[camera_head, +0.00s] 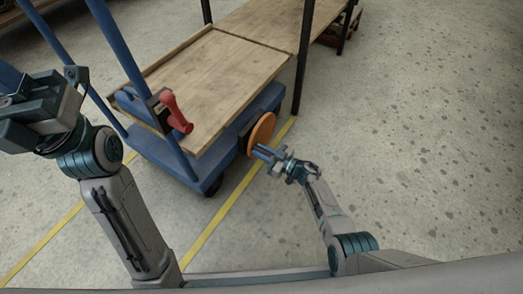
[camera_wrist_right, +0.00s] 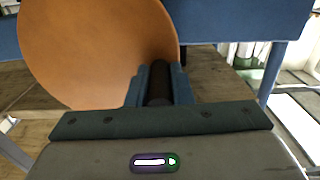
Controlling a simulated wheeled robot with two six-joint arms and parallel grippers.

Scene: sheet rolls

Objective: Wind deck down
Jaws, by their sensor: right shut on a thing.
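The trolley has a flat wooden deck (camera_head: 215,82) in a blue frame (camera_head: 160,152), in the middle of the head view. An orange round wheel (camera_head: 261,134) is on the trolley's near right corner; it also fills the upper left of the right wrist view (camera_wrist_right: 95,45). My right gripper (camera_head: 264,153) is at the wheel's face, its blue fingers shut on a dark round handle (camera_wrist_right: 160,82) beside the orange disc. My left gripper (camera_head: 35,122) is raised at the left, away from the wheel; its fingers do not show clearly.
A red handle (camera_head: 175,113) sits on the trolley's blue upright, near my left arm. A wooden-topped table (camera_head: 265,22) with dark legs adjoins the deck at the back. Yellow lines (camera_head: 225,212) mark the floor. The concrete floor (camera_head: 430,120) at the right is clear.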

